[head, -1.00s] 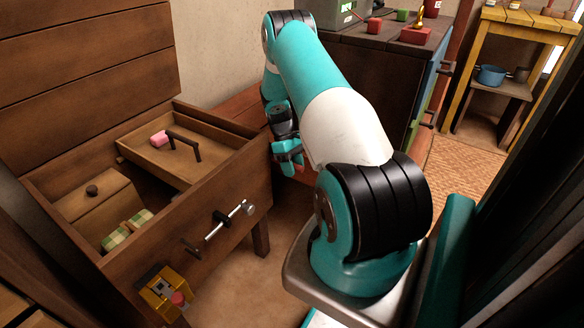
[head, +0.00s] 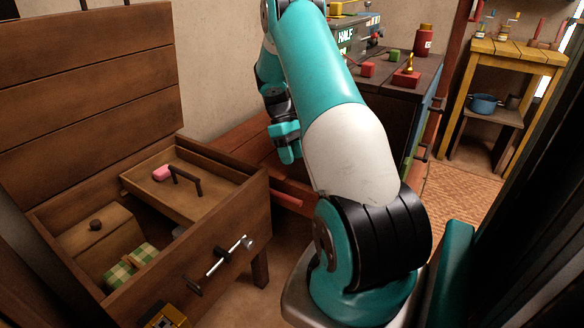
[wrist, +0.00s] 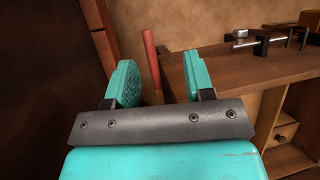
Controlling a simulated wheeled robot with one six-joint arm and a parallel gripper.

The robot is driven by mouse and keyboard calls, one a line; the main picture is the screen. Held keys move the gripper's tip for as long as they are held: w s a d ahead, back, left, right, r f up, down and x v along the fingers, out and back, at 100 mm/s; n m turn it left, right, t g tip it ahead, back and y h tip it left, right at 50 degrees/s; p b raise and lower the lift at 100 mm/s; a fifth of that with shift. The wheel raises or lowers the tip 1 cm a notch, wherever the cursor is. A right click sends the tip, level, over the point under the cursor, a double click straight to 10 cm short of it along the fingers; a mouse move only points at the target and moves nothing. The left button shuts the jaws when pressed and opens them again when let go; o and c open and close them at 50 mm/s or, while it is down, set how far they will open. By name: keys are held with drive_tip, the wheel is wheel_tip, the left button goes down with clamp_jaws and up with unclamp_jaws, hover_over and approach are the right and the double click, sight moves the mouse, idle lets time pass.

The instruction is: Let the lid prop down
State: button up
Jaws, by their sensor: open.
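The wooden chest (head: 215,262) stands at the left of the head view with its lid (head: 90,85) raised upright at the back. My gripper (head: 287,150) is to the right of the chest, apart from it, with its fingers partly hidden by my own arm. In the wrist view my gripper (wrist: 158,85) is open and empty. A thin red rod (wrist: 151,58) stands slightly tilted beyond the gap between the fingers, near the left finger. It may be the lid prop; I cannot tell. No prop shows clearly in the head view.
A red-brown bench (head: 235,145) lies behind my gripper; a dark cabinet (head: 395,75) stands right.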

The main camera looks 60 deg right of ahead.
drive_tip(key=shift+r, duration=1)
drive_tip(key=shift+c, duration=0.5)
